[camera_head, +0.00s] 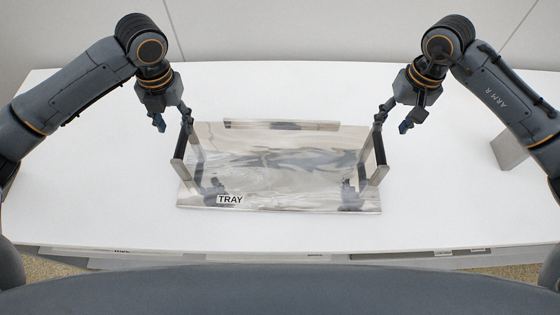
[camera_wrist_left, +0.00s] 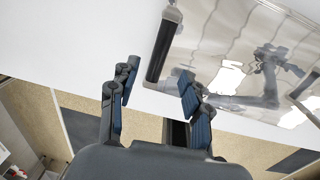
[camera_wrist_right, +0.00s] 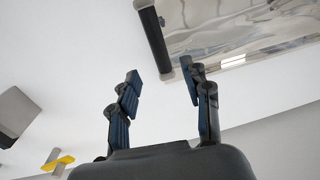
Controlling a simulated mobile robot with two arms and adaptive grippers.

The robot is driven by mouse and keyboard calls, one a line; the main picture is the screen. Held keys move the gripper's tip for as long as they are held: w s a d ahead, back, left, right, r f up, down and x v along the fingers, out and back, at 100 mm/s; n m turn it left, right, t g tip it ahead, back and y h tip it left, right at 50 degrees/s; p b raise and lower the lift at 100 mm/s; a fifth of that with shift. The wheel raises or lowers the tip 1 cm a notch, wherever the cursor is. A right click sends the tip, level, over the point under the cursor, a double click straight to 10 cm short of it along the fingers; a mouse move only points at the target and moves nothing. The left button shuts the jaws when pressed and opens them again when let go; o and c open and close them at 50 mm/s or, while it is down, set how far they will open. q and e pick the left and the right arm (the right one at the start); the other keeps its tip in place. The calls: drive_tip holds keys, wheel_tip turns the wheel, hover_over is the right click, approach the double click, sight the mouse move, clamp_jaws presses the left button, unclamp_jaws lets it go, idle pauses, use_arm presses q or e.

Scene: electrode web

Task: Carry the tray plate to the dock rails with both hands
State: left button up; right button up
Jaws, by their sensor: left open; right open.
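The tray plate (camera_head: 270,190) is a shiny metal sheet labelled TRAY, lying flat on the white table. It has an upright handle with a black grip at each end: the left handle (camera_head: 182,142) and the right handle (camera_head: 379,150). My left gripper (camera_head: 173,120) is open and empty by the far end of the left handle. In the left wrist view the left handle's black bar (camera_wrist_left: 162,50) is ahead of the open fingers. My right gripper (camera_head: 393,120) is open and empty by the right handle, whose black bar (camera_wrist_right: 155,40) is ahead of the fingers. I cannot identify dock rails.
A grey metal block (camera_head: 510,150) stands at the table's right side and also shows in the right wrist view (camera_wrist_right: 18,112). A yellow-and-grey item (camera_wrist_right: 56,161) is near it there. The white table (camera_head: 110,180) is clear left of the tray. A wall stands behind.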

sight(181, 141)
use_arm(q)
drive_tip(key=f, duration=0.8)
drive_tip(key=shift+a+f, duration=0.3)
drive_tip(key=shift+a, duration=0.05)
use_arm(e)
drive_tip(key=f, duration=0.8)
drive_tip(key=shift+a+f, duration=0.3)
use_arm(q)
drive_tip(key=shift+c, duration=0.2)
use_arm(e)
drive_tip(key=shift+c, duration=0.2)
use_arm(q)
clamp_jaws()
use_arm(e)
clamp_jaws()
